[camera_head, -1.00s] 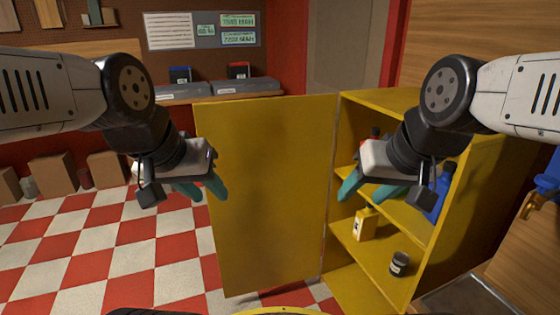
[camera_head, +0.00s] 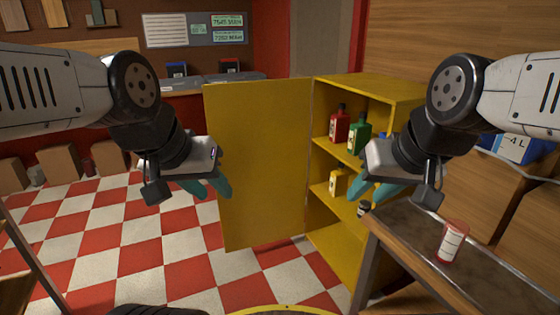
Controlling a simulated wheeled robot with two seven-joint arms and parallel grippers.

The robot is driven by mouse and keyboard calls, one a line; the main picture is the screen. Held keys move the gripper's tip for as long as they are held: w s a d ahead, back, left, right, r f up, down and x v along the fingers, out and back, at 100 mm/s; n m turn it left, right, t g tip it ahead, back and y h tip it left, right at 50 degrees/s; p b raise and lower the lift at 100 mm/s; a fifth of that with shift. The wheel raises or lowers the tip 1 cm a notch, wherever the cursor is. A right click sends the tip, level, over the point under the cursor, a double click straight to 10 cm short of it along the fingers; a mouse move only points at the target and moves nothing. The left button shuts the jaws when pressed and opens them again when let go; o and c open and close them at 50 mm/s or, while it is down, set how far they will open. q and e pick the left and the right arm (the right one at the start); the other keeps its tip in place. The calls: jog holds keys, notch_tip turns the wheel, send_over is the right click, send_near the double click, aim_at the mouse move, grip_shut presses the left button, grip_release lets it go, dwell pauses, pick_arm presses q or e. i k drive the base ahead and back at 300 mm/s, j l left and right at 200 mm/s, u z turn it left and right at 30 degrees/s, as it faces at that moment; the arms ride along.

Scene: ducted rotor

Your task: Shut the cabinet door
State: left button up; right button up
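The yellow cabinet (camera_head: 370,86) stands ahead, right of centre, with its front open. Its yellow door (camera_head: 258,165) is swung wide open to the left, hinged at the cabinet's left front edge. My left gripper (camera_head: 207,188) has teal fingers and hangs in front of the door's left edge in the picture; whether it touches is unclear. My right gripper (camera_head: 370,195) appears in front of the cabinet's opening and covers part of the shelves. Both grippers look empty, with their fingers apart.
Shelves hold a red bottle (camera_head: 339,126), a green bottle (camera_head: 357,138) and a yellow bottle (camera_head: 337,182). A bench (camera_head: 410,240) with a red-and-white can (camera_head: 452,242) stands close at right front. Checkered floor (camera_head: 150,260) is clear at left.

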aim_at(261, 128)
jog(key=k+z, duration=0.1)
jog(key=z, duration=1.9)
jog(key=j+z, duration=0.1)
jog(key=j, duration=0.3)
jog(key=k+j+z, duration=0.15)
jog(key=j, duration=0.25)
jog(key=j+z, duration=0.1)
jog(key=j, duration=0.3)
jog(key=k+j+z, duration=0.15)
jog(key=j, duration=0.25)
jog(key=k+j+z, duration=0.1)
jog(key=j, duration=0.25)
jog(key=k+j, duration=0.2)
jog(key=j, duration=0.4)
jog(key=k+j, duration=0.2)
jog(key=j, duration=0.35)
jog(key=k+j, duration=0.2)
jog(key=j, duration=0.4)
jog(key=k+j, duration=0.2)
jog(key=j, duration=0.4)
jog(key=k+j, duration=0.2)
jog(key=j, duration=0.35)
jog(key=k+j, duration=0.25)
jog(key=j, duration=0.35)
jog(key=k+j, duration=0.2)
jog(key=j, duration=0.4)
jog(key=k+j, duration=0.2)
jog(key=j, duration=0.4)
jog(key=k, duration=0.5)
jog(key=i, duration=0.5)
